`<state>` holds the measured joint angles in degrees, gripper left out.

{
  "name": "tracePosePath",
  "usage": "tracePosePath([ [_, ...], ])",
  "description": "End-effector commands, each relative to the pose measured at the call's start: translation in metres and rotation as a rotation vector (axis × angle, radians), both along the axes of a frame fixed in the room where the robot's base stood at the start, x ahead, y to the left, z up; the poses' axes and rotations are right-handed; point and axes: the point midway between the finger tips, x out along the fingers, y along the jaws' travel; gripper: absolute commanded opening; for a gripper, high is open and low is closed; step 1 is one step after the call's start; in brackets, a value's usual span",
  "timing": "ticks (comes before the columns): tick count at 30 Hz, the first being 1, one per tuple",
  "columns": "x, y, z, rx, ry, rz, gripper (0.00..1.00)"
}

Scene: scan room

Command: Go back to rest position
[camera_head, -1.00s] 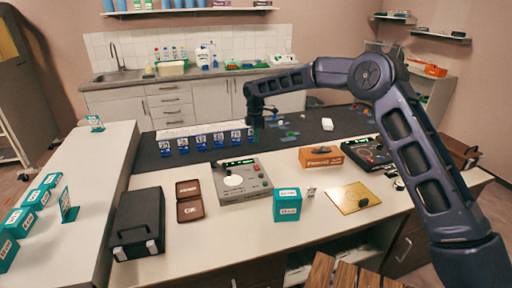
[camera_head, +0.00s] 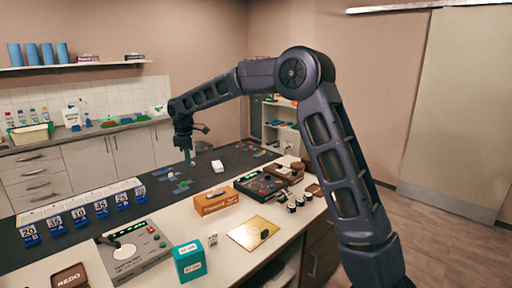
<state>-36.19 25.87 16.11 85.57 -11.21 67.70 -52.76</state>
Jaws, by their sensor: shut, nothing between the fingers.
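My gripper (camera_head: 188,156) hangs at the end of my arm, pointing down above the dark mat (camera_head: 225,163) on the far part of the table. It is small in this view; its fingers look shut with nothing between them. My arm is bent, rising from the lower right and reaching out to the left. Small green and blue pieces lie on the mat below and beside the gripper.
The table (camera_head: 215,222) holds a grey device (camera_head: 135,250), a teal box (camera_head: 190,260), an orange box (camera_head: 216,200), a gold plate (camera_head: 246,236) and a black device (camera_head: 259,185). Blue numbered cards (camera_head: 80,217) stand at left. Open floor and a pale door (camera_head: 452,120) are at right.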

Motion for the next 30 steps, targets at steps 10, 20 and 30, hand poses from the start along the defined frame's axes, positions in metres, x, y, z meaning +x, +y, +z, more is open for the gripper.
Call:
tracePosePath([
  [10,-0.002,-0.142,0.063,0.040,-0.071,-0.340,0.00],
  [20,-0.034,-0.268,0.099,0.094,-0.127,-0.671,0.00],
  [30,-0.092,-0.383,0.111,0.169,-0.175,-1.017,0.00],
])
